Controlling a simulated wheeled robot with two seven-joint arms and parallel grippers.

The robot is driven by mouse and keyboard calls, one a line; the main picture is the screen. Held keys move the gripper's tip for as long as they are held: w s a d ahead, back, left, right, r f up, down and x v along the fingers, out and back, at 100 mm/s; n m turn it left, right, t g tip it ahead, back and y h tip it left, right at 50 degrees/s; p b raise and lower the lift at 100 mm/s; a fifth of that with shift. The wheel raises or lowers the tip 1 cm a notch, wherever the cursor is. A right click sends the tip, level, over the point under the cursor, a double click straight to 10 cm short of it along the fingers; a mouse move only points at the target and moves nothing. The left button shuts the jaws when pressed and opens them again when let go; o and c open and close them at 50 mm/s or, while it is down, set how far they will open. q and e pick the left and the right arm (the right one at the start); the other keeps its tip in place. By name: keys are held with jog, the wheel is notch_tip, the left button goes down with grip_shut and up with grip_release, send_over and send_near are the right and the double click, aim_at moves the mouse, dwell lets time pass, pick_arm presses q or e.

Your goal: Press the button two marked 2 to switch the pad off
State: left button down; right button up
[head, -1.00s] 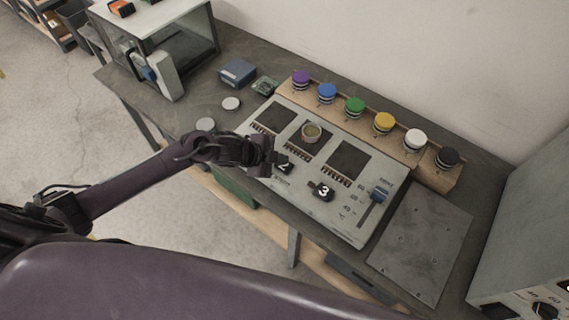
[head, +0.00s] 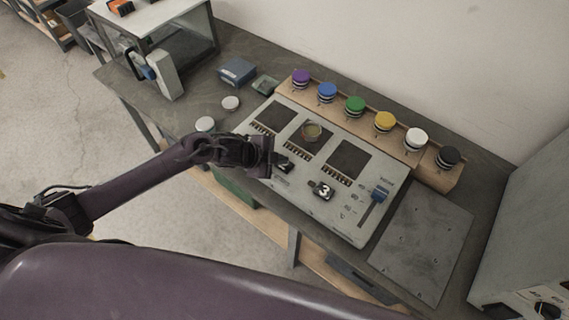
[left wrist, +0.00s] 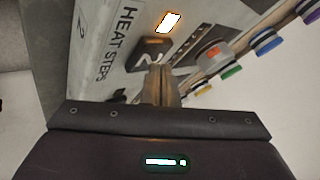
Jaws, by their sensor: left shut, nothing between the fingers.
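The grey control panel (head: 300,208) lies on the workbench with three dark square pads. A small round tin (head: 311,132) stands on the middle pad (head: 303,145). The black button marked 2 (head: 285,165) is in front of that pad, partly hidden by my left gripper; it also shows in the left wrist view (left wrist: 148,50). A bright orange-white light (left wrist: 169,22) glows beyond the button. My left gripper (head: 272,158) is shut and empty, its fingertips right at the button. I cannot tell whether they touch it. My right gripper is not in view.
The black button marked 3 (head: 321,190) and a blue slider (head: 379,195) are to the right on the panel. Several colour-capped jars stand on a wooden rack (head: 366,139) behind. A flat metal plate (head: 420,245) lies at the right.

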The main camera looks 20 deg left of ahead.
aim_at(281, 166)
pick_arm(q)
jog(key=shift+f, duration=0.25)
dwell(0.5)
jog(key=shift+r, duration=0.1)
jog(key=shift+r+p, duration=0.45)
jog(key=shift+r, duration=0.2)
notch_tip(281, 166, up, 6)
jog(key=p, duration=0.5)
dwell(0.5)
